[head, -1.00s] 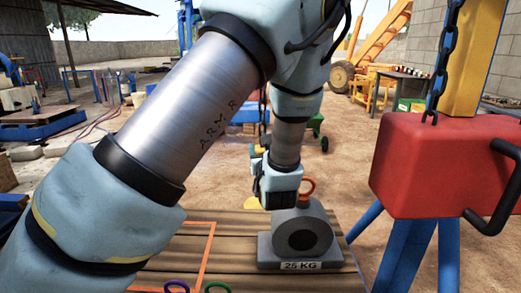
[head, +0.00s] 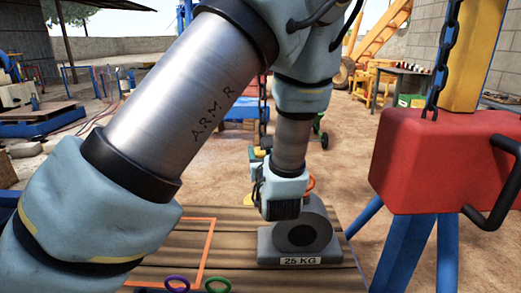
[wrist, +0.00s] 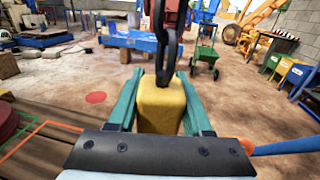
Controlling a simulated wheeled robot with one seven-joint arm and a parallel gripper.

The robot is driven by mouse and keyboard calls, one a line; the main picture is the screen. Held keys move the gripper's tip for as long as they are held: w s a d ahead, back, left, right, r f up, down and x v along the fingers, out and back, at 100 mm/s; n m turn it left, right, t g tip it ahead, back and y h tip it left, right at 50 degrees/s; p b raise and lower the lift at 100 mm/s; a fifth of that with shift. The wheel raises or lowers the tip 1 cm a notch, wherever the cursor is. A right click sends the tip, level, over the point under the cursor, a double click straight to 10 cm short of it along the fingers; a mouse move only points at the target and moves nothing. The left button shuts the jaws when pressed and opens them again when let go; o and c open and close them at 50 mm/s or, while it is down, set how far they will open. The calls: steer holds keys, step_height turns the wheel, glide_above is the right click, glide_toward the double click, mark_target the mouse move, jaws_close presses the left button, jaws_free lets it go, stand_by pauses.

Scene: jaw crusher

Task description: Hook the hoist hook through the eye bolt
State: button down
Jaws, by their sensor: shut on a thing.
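In the wrist view, my gripper (wrist: 161,105) has its teal fingers shut on a yellow block (wrist: 161,103). A dark chain (wrist: 168,60) rises from the block's top, so it appears to be the hoist hook's body. The hook's lower part is hidden. In the head view, my gripper's fingertips are hidden behind my wrist. The orange eye bolt (head: 311,182) stands on top of the grey 25 KG weight (head: 318,240), mostly covered by my wrist. I cannot tell whether the hook touches it.
The weight sits on a wooden plank deck (head: 240,234) with an orange outlined rectangle. Purple (head: 177,284) and green (head: 218,284) rings are at its near edge.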

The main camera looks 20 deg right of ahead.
steer(key=shift+a+r+v, duration=0.1)
steer(key=shift+a+v, duration=0.05)
steer(key=shift+v, duration=0.75)
steer(key=shift+a+r+v, duration=0.1)
steer(key=shift+v, duration=0.85)
steer(key=shift+a+r+v, duration=0.1)
steer(key=shift+a+v, duration=0.05)
steer(key=shift+v, duration=0.75)
steer(key=shift+w, duration=0.1)
steer(key=shift+d, duration=0.1)
steer(key=s+d+m+g+h, duration=0.1)
steer(key=s+d+m+h, duration=0.1)
steer(key=s+d, duration=0.4)
steer(key=shift+s+d+f+p, duration=0.35)
steer(key=shift+s+d, duration=0.05)
steer(key=shift+d, duration=1.9)
steer(key=shift+f+b, duration=0.25)
steer(key=shift+b, duration=0.05)
